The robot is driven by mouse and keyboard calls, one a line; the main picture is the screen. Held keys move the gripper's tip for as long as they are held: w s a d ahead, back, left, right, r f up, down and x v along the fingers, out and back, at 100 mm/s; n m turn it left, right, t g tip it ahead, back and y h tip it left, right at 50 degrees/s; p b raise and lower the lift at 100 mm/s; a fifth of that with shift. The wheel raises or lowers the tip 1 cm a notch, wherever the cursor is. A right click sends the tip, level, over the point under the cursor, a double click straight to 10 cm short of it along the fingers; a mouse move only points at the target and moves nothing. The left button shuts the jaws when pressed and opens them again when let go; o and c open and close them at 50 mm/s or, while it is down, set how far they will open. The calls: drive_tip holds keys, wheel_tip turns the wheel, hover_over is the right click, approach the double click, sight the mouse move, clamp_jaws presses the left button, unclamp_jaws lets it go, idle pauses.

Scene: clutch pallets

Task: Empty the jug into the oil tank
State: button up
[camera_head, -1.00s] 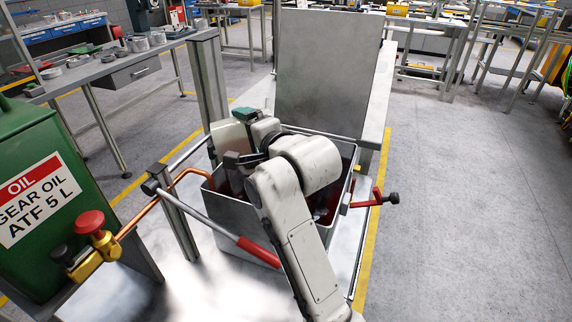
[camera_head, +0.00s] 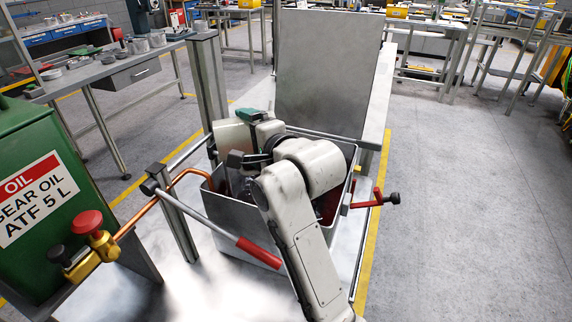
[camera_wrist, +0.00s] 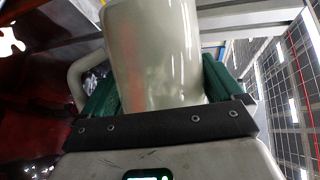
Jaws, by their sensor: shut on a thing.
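A pale, translucent jug (camera_wrist: 155,50) fills the upper middle of the wrist view, with its handle (camera_wrist: 76,75) at the left. My gripper (camera_wrist: 160,88) is shut on it, one green finger on each side. The jug's mouth and contents are not visible. In the head view my arm's end is at the left of an open grey metal tank (camera_head: 206,203) with a red interior, and the jug cannot be clearly told from the wrist parts. A green container (camera_head: 30,140) labelled gear oil stands at the left, with a red-knobbed brass valve (camera_head: 93,240).
A copper pipe (camera_head: 150,203) runs from the valve towards the grey tank. A red-gripped lever (camera_head: 258,251) crosses the tank's front, and a red handle (camera_head: 375,199) sticks out at its right. A raised metal panel (camera_head: 326,75) stands behind. The floor at right is clear.

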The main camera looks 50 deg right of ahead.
drive_tip(key=shift+s+d+f+m+t+b, duration=0.35)
drive_tip(key=shift+f+m+t+b, duration=0.2)
drive_tip(key=shift+m+b, duration=0.35)
idle(0.9)
drive_tip(key=shift+d, duration=0.1)
drive_tip(key=shift+s+d+f+m+t+y+b, duration=0.15)
drive_tip(key=shift+d+f+m+t+y+b, duration=0.2)
drive_tip(key=shift+m+b, duration=0.2)
drive_tip(key=shift+s+d+r+m+t, duration=0.25)
drive_tip(key=shift+d+r+m+t, duration=0.05)
drive_tip(key=shift+m, duration=0.45)
drive_tip(key=m, duration=0.1)
drive_tip(key=s+d+m+t+h+b, duration=0.1)
drive_tip(key=m, duration=0.1)
drive_tip(key=shift+d+r, duration=0.25)
drive_tip(key=shift+r, duration=0.05)
drive_tip(key=shift+s+d+r+m+t, duration=0.1)
drive_tip(key=shift+s+d+m+t, duration=0.05)
drive_tip(key=shift+m+t, duration=0.15)
drive_tip(key=shift+s+d+r+m+p, duration=0.1)
drive_tip(key=shift+d+r+m+p, duration=0.05)
drive_tip(key=shift+r+m+p, duration=0.2)
drive_tip(key=shift+s+d+r+m+p, duration=0.15)
drive_tip(key=shift+r+m, duration=0.1)
drive_tip(key=shift+r, duration=0.2)
drive_tip(key=shift+s+d+m+t, duration=0.1)
drive_tip(key=shift+d+m+t, duration=0.2)
drive_tip(key=shift+m, duration=0.2)
